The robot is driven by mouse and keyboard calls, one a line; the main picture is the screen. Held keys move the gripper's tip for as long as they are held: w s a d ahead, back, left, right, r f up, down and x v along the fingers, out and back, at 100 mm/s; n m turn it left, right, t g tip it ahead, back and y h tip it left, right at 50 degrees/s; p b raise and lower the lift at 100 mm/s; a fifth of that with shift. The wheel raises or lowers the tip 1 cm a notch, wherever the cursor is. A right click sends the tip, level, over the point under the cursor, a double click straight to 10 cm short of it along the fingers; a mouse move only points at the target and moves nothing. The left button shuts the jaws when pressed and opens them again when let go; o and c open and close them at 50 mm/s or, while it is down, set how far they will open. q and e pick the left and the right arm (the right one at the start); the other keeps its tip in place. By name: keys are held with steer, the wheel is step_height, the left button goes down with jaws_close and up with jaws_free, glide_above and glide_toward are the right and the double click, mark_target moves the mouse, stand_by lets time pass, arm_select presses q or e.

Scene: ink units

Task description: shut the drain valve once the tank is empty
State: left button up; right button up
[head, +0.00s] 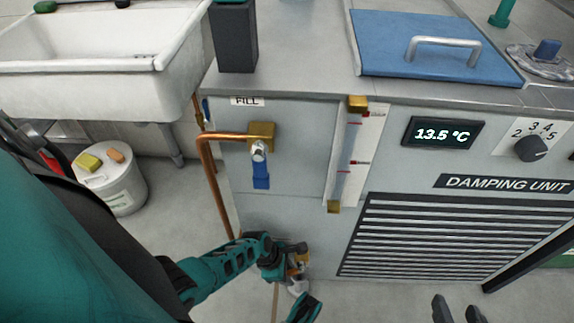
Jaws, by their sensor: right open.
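The drain valve (303,258) is a small brass fitting low on the front of the grey damping unit, mostly hidden by my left gripper. My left gripper (293,262) is at the valve; whether its fingers are shut on anything is hidden. The valve's handle position cannot be made out. A vertical sight tube (349,150) runs between two brass fittings beside a white scale with red marks; its liquid level is too small to tell. My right gripper (457,311) is open and empty at the bottom edge, apart from the unit.
The fill valve (259,150) has a blue lever hanging down and a copper pipe (205,160) at its left. A blue lid (425,45) covers part of the unit's top. A white sink (85,60) and white bucket (122,190) stand left. Floor below the vent grille is clear.

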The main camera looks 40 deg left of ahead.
arm_select(q)
steer(key=c, duration=0.6)
jaws_close()
steer(key=shift+r, duration=0.1)
